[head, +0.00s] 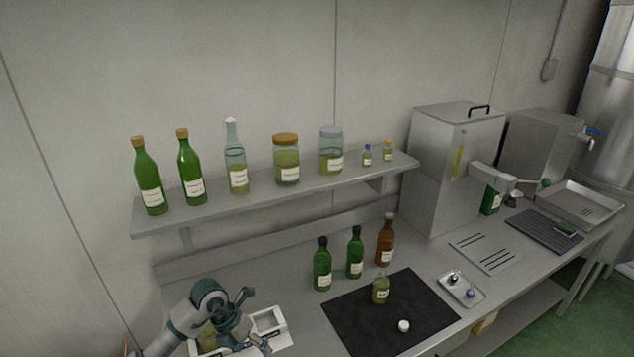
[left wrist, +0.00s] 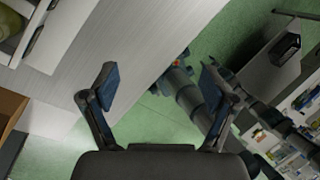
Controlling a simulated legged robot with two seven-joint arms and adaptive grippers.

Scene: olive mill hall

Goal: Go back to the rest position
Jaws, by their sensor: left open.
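My left gripper (head: 256,318) is at the lower left of the head view, over the white tray (head: 278,338) at the near left of the steel bench. Its two fingers are spread apart. The left wrist view shows the same gripper (left wrist: 158,88) open with nothing between its fingers. Behind them are the bench surface and green floor. My right gripper is not in view.
A wall shelf (head: 290,192) with bottles and jars runs above the bench. Green and brown bottles (head: 355,254) stand behind a black mat (head: 355,325); a small jar (head: 381,290) and white cap (head: 403,326) are on it. A steel machine (head: 428,170) stands right.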

